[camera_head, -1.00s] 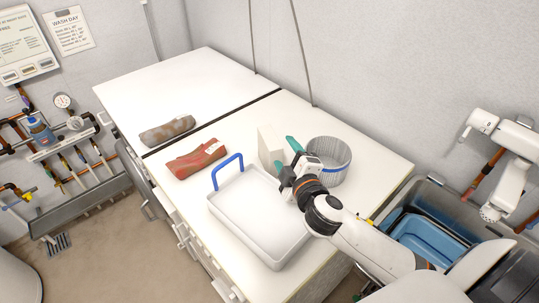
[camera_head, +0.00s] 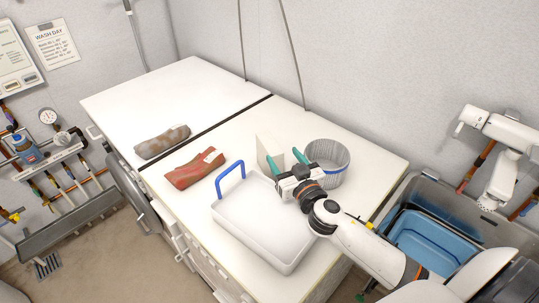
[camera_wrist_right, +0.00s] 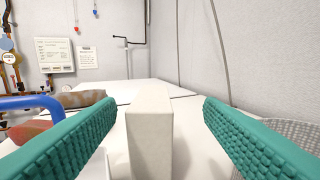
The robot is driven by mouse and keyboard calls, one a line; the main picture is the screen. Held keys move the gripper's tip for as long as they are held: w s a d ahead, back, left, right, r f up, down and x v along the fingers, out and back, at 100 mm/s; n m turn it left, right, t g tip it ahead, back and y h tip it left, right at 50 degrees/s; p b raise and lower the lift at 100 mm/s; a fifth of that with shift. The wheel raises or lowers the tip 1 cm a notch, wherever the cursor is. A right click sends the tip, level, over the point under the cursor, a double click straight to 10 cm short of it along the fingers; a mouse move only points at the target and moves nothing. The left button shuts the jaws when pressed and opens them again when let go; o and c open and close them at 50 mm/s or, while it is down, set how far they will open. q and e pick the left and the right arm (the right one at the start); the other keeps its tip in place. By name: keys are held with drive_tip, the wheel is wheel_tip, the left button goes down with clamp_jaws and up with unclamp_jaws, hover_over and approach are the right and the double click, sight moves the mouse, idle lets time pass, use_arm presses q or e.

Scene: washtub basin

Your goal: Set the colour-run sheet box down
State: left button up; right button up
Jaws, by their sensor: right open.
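The colour-run sheet box, a plain pale upright box (camera_head: 269,150), stands on the white worktop (camera_head: 205,140) behind the tray. My right gripper (camera_head: 286,159) is open, its teal fingers pointing at the box from the near side. In the right wrist view the box (camera_wrist_right: 150,130) stands between the two spread fingers (camera_wrist_right: 160,128), with a visible gap on each side. The box's lower part is out of sight there.
A white tray (camera_head: 262,228) with a blue handle (camera_head: 229,178) lies in front. A ribbed grey basket (camera_head: 325,163) is close right of the gripper. A red rolled cloth (camera_head: 195,169) and a brown one (camera_head: 162,141) lie left. The back-left worktop is clear.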

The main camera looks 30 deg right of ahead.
sight(272, 146)
drive_tip(key=w, duration=0.2)
drive_tip(key=w+p, duration=0.1)
drive_tip(key=w, duration=0.4)
drive_tip(key=shift+a+f+p, duration=0.25)
drive_tip(key=shift+f+p, duration=0.05)
drive_tip(key=shift+p, duration=0.1)
drive_tip(key=shift+s, duration=0.15)
drive_tip(key=shift+c, duration=0.9)
clamp_jaws()
